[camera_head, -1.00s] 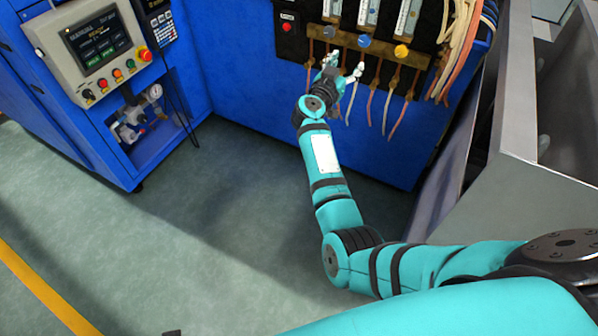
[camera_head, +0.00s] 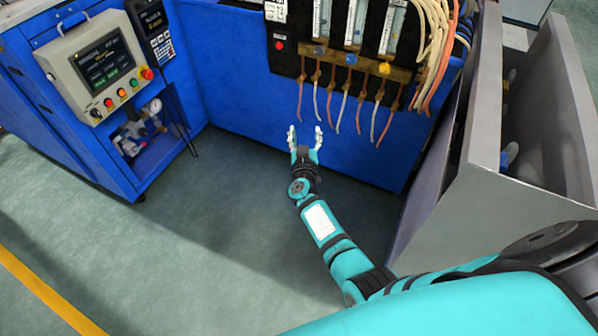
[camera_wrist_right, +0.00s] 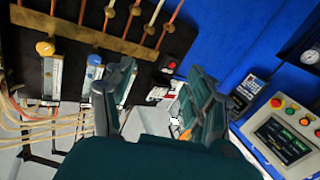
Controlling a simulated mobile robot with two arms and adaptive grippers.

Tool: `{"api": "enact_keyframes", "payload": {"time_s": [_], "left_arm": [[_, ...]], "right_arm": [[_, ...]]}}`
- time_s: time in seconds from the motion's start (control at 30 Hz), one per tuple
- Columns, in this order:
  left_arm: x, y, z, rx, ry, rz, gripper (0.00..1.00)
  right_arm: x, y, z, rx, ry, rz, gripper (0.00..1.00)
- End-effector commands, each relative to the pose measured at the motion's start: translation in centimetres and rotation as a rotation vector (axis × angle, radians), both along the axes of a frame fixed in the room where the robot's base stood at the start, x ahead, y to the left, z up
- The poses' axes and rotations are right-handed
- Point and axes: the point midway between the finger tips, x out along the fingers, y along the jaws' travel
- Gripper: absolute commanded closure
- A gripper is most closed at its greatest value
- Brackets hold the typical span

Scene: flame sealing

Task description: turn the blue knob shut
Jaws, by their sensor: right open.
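My left gripper is out of view.
Thin hoses (camera_head: 345,107) hang below the brass bar (camera_head: 365,67). A red button (camera_head: 279,45) is left of the flowmeters. A control panel (camera_head: 98,65) stands at the left, and a grey metal bin (camera_head: 480,150) at the right. The floor in front is clear.

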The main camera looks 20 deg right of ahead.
Motion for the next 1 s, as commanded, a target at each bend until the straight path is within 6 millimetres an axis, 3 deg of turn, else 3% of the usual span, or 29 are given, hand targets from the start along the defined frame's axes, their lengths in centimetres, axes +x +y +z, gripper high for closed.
{"api": "enact_keyframes", "payload": {"time_s": [0.6,1.0], "left_arm": [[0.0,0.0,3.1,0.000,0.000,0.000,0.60],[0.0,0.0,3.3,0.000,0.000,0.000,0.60]], "right_arm": [[-5.7,4.5,-8.3,0.041,0.202,0.219,0.44],[-6.6,5.0,-9.4,0.049,0.228,0.241,0.44]]}}
